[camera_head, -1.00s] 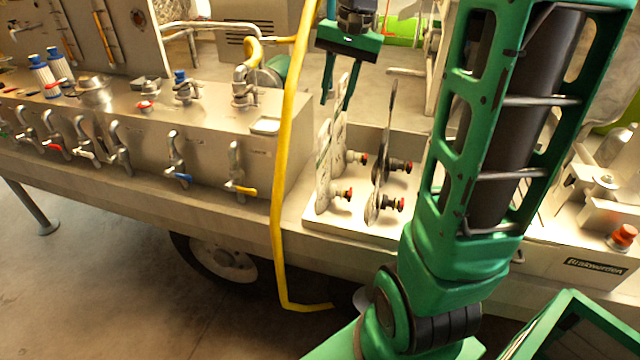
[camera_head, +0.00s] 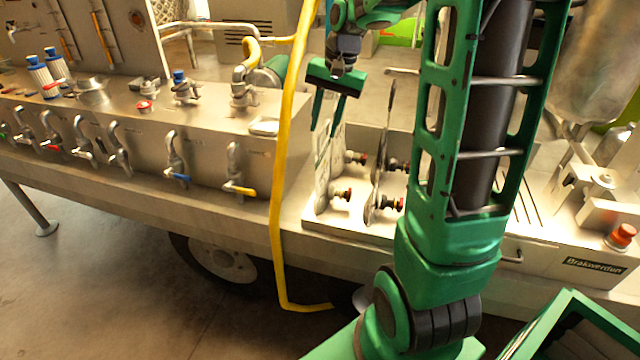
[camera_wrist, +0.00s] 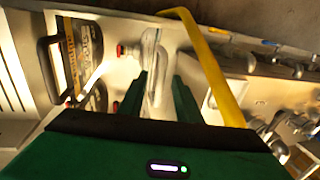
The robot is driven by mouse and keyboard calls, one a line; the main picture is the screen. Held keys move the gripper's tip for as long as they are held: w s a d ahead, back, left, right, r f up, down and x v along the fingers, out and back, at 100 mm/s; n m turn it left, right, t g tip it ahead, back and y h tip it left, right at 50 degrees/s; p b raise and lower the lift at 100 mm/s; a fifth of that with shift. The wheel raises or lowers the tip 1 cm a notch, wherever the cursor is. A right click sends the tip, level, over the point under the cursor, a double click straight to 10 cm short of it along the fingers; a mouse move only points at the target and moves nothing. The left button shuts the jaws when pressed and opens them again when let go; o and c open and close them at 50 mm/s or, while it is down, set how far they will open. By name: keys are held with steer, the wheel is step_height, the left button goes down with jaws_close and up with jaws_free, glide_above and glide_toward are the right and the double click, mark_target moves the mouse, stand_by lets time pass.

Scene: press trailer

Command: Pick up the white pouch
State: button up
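A pale, thin, upright item (camera_head: 322,172), which looks like the white pouch, stands at the left of the valve recess in the trailer. I cannot fully tell it from the pale plate around it. In the wrist view a whitish glossy shape (camera_wrist: 151,58) shows between and beyond the fingertips. My gripper (camera_head: 326,132) points down just above the pale item, with its two green fingers apart. In the wrist view my gripper (camera_wrist: 160,76) is open, and I see nothing clamped in it. The fingers partly hide the item.
A yellow hose (camera_head: 282,190) hangs close to the left of my gripper. A round dark-edged plate (camera_head: 380,165) stands to the right, by red-capped valves (camera_head: 345,193). A steel manifold (camera_head: 220,135) with levers fills the left.

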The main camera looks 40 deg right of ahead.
steer(key=shift+w+a+f, duration=0.1)
steer(key=shift+w+f, duration=0.05)
steer(key=shift+f, duration=0.55)
jaws_close()
steer(key=shift+r, duration=0.1)
